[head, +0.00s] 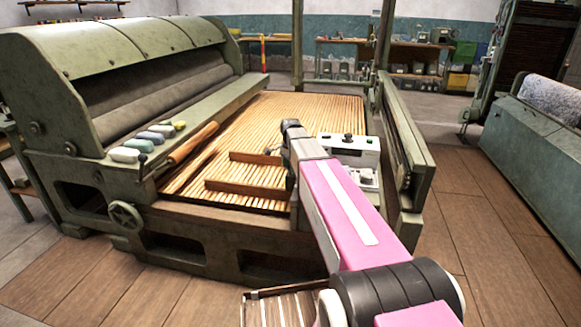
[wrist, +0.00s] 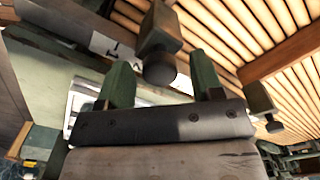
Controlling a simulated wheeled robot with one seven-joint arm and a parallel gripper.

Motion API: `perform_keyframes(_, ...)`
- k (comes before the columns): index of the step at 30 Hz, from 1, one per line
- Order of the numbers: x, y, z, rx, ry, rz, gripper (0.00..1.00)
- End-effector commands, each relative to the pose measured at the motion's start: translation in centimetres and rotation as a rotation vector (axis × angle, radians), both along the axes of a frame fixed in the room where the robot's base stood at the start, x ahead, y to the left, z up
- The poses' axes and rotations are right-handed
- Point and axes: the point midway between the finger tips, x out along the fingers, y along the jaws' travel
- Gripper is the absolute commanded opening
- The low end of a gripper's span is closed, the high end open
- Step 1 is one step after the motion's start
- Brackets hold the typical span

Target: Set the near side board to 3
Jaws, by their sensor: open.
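Two brown wooden side boards lie across the slatted lattice apron (head: 300,112) in the head view. The near side board (head: 245,191) is the lower one, and the far side board (head: 257,159) is parallel behind it. Their right ends are by my arm, which hides part of that edge. In the wrist view my gripper (wrist: 163,82) shows two green fingers, apart and empty. A dark round-ended knob (wrist: 158,62) stands in front of the gap between them; I cannot tell if it touches. A white scale label (wrist: 110,46) is partly hidden, and its setting is unreadable.
A second knob (wrist: 268,122) is at the right of the wrist view. A white control box (head: 350,150) stands right of my arm. A handwheel (head: 125,215) is on the machine front, and coloured bundles (head: 145,143) lie on its ledge. The wooden floor (head: 500,200) at right is clear.

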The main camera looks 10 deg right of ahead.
Motion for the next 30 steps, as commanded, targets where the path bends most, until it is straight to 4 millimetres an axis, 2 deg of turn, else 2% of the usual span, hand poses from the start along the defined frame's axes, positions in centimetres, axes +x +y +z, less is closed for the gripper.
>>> perform_keyframes(8,0.0,0.0,-0.2,0.000,0.000,0.000,0.60)
perform_keyframes(9,0.0,0.0,-0.1,0.000,0.000,0.000,0.54)
perform_keyframes(14,0.0,0.0,-0.2,0.000,0.000,0.000,0.02)
perform_keyframes(19,0.6,-0.2,-0.2,0.000,0.000,0.000,0.00)
perform_keyframes(26,3.8,-1.4,-0.2,0.000,0.000,-0.001,0.00)
perform_keyframes(30,3.8,-1.5,-0.1,0.000,0.000,0.000,0.00)
